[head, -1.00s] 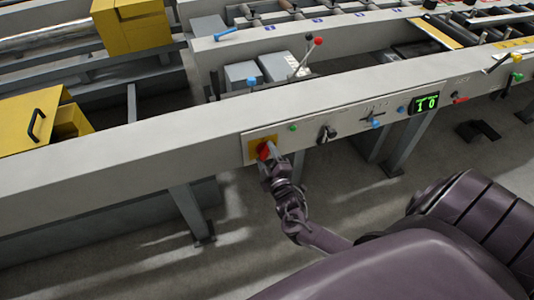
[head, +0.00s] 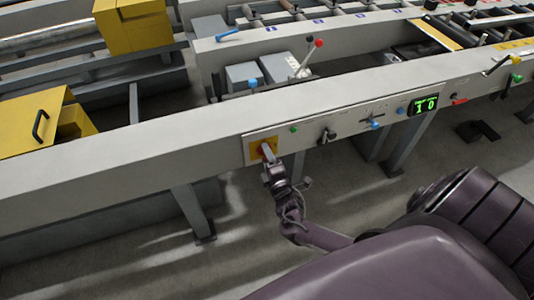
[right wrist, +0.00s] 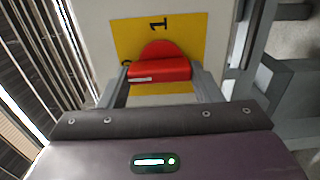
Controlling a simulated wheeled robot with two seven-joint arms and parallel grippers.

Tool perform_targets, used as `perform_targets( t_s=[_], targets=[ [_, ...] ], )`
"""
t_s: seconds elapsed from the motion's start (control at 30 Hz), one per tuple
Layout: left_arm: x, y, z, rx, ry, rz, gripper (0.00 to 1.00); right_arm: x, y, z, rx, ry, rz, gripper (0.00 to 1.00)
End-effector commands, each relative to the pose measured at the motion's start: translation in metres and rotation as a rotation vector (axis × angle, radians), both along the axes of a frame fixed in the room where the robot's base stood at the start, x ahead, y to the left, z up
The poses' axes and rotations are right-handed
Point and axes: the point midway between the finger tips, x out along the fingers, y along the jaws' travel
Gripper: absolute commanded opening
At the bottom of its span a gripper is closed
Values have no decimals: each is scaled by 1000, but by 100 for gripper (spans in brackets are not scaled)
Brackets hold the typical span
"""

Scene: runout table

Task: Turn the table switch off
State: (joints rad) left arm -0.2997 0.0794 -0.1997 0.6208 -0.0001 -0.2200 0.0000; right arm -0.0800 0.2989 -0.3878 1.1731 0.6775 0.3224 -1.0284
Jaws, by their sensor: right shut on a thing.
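The table switch is a red knob (right wrist: 158,71) on a yellow plate (right wrist: 186,35), mounted on the front of the grey table beam. A "1" shows at the plate's top in the right wrist view; a mark at its left is mostly hidden. The knob's bar lies crosswise in that view, with a white mark near its left end. My right gripper (head: 267,156) is shut on the knob, one finger at each end of the bar in the right wrist view (right wrist: 160,77). In the head view the gripper hides most of the knob. My left gripper is not in view.
A red-topped lever (head: 311,58) stands behind the beam. Table legs stand below; the floor in front is open.

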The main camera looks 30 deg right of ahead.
Motion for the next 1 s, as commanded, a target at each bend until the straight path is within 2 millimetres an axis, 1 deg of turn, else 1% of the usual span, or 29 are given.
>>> perform_targets(
  t_s=[0.33, 0.37, 0.5, 0.73, 0.83, 0.97, 1.0],
  targets=[
    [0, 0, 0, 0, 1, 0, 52, -1, 0, -2, -6, 6, 0, 35],
    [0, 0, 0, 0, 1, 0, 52, -1, 0, -2, -6, 6, 0, 62],
    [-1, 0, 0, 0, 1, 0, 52, -1, 0, -1, -5, 4, 0, 80],
    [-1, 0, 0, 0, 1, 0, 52, 0, 0, 0, -4, 2, 0, 80],
    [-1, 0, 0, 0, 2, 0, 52, -4, 1, -1, -4, 2, 1, 80],
    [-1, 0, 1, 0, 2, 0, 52, -20, 5, -1, -3, 5, 2, 80],
    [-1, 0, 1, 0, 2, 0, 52, -28, 6, -2, -4, 6, 1, 80]
  ],
)
